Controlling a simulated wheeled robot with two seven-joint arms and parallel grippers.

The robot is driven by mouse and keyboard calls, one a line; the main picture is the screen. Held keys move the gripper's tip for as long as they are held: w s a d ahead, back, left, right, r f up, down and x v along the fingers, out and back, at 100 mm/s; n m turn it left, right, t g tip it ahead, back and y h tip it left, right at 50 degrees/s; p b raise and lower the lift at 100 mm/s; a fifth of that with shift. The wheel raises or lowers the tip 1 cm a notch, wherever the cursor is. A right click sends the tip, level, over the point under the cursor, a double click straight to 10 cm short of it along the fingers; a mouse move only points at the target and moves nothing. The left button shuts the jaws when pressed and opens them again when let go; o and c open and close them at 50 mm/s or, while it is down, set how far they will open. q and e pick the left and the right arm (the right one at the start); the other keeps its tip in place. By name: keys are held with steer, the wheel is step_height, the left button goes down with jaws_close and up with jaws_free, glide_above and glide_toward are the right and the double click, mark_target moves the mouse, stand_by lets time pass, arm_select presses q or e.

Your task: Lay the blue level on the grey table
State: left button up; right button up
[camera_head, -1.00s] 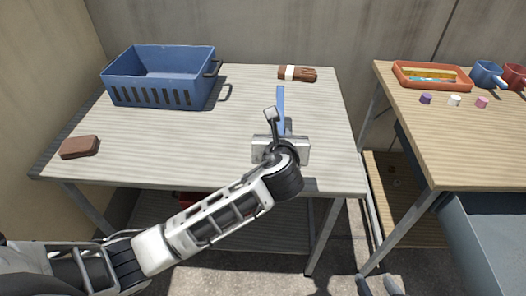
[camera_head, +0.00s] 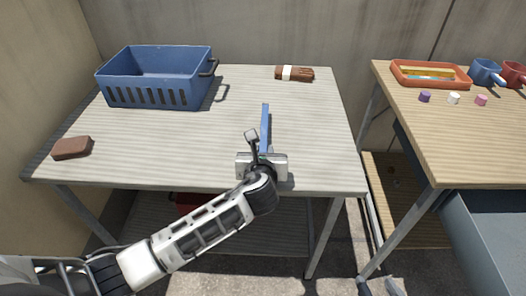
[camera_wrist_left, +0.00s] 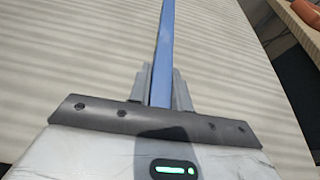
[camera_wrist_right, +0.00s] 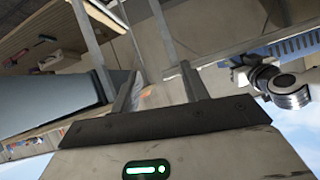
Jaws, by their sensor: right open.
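The blue level (camera_head: 265,122) is a long thin bar over the front right part of the grey table (camera_head: 190,145). My left gripper (camera_head: 263,153) is shut on its near end; in the left wrist view the level (camera_wrist_left: 164,50) runs between the two fingers (camera_wrist_left: 160,88) and points away over the tabletop. I cannot tell whether the level touches the table or hangs just above it. My right gripper (camera_wrist_right: 158,88) is open and empty in its wrist view, away from the level, low beside the tables. In the head view only its tips (camera_head: 378,287) show at the bottom edge.
A blue basket (camera_head: 155,62) stands at the table's back left, a brown block (camera_head: 72,148) at its front left, and a brown banded bundle (camera_head: 294,74) at the back right. The middle is clear. A wooden table (camera_head: 440,135) with an orange tray (camera_head: 430,86) stands right.

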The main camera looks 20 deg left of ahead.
arm_select(q)
steer(key=o, duration=0.4)
steer(key=p+v, duration=0.2)
steer(key=v, duration=0.9)
steer(key=s+f+n+h, duration=0.2)
steer(key=s+n, duration=0.2)
steer(key=n, duration=0.6)
steer(key=s+f+n+g+h, duration=0.1)
steer(key=s+n, duration=0.4)
steer(key=n, duration=0.5)
steer(key=s+f+n+h, duration=0.3)
steer(key=s+n+h, duration=0.1)
steer(key=n, duration=0.7)
steer(key=shift+s+d+f+g, duration=0.2)
steer(key=shift+s+f+g, duration=0.15)
steer(key=shift+f+g, duration=0.05)
arm_select(e)
steer(key=shift+d+r, duration=0.1)
steer(key=shift+r, duration=0.35)
